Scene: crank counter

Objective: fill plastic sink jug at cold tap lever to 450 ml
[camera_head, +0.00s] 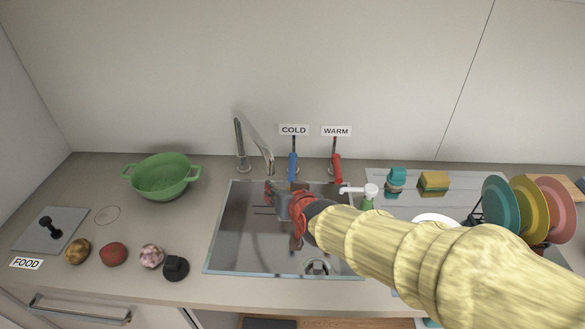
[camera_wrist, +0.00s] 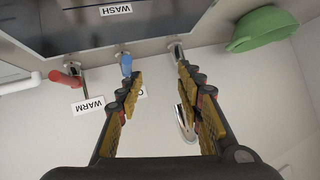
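The blue cold tap lever (camera_head: 293,166) stands behind the sink under a COLD sign (camera_head: 294,130). It also shows in the wrist view (camera_wrist: 126,64), beside the left-hand finger. The curved metal spout (camera_head: 267,158) is left of the lever, and part of it shows beyond the right-hand finger in the wrist view (camera_wrist: 185,120). My gripper (camera_head: 274,194) is over the back of the sink, in front of the lever. Its fingers are apart and empty in the wrist view (camera_wrist: 162,85). I see no plastic jug in either view.
The sink (camera_head: 240,235) has a drain at front right. A red warm lever (camera_head: 337,168) and a white-topped soap pump (camera_head: 369,192) stand right of the cold lever. A green colander (camera_head: 160,178) sits left; plates (camera_head: 497,203) stand in a rack right. Food items line the left front.

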